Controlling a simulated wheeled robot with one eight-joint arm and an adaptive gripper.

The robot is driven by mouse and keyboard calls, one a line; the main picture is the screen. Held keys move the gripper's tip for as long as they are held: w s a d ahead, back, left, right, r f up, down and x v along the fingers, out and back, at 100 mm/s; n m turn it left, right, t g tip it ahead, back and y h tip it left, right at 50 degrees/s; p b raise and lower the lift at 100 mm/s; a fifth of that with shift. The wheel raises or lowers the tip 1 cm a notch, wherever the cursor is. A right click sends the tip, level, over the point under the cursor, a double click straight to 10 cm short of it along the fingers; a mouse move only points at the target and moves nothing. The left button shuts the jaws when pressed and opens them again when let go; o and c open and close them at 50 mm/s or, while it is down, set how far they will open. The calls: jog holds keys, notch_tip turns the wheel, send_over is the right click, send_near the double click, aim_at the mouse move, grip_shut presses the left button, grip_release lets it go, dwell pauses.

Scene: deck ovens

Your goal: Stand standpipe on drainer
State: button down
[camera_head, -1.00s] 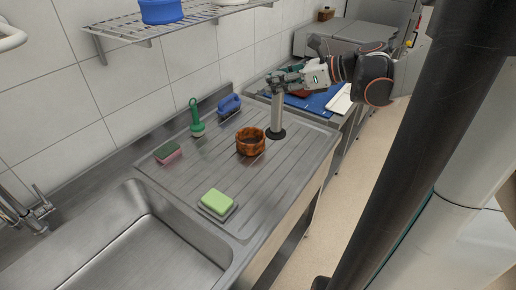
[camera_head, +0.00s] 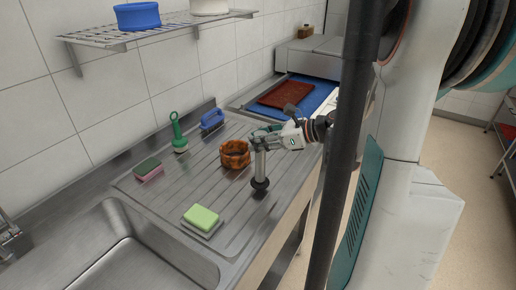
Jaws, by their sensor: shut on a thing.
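The standpipe (camera_head: 260,165) is a grey metal tube with a black round foot. It is upright over the right side of the ribbed steel drainer (camera_head: 215,180), close to its front edge. My gripper (camera_head: 263,137) is shut on the top of the standpipe, coming from the right. The black foot is at or just above the drainer surface; I cannot tell whether it touches.
On the drainer are a brown ring-shaped pot (camera_head: 235,155), a green sponge (camera_head: 201,217), a pink and green sponge (camera_head: 148,169), a green brush (camera_head: 178,133) and a blue brush (camera_head: 212,120). The sink (camera_head: 130,255) is at lower left. A red tray (camera_head: 286,95) lies behind.

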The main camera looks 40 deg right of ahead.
notch_tip(320, 180, down, 2)
jog(key=c, duration=1.7)
grip_release()
jog(key=shift+f+b, duration=0.15)
jog(key=shift+b, duration=0.15)
jog(key=o, duration=0.6)
jog(key=p+v, duration=0.3)
jog(key=v, duration=0.9)
jog(key=shift+p, duration=0.4)
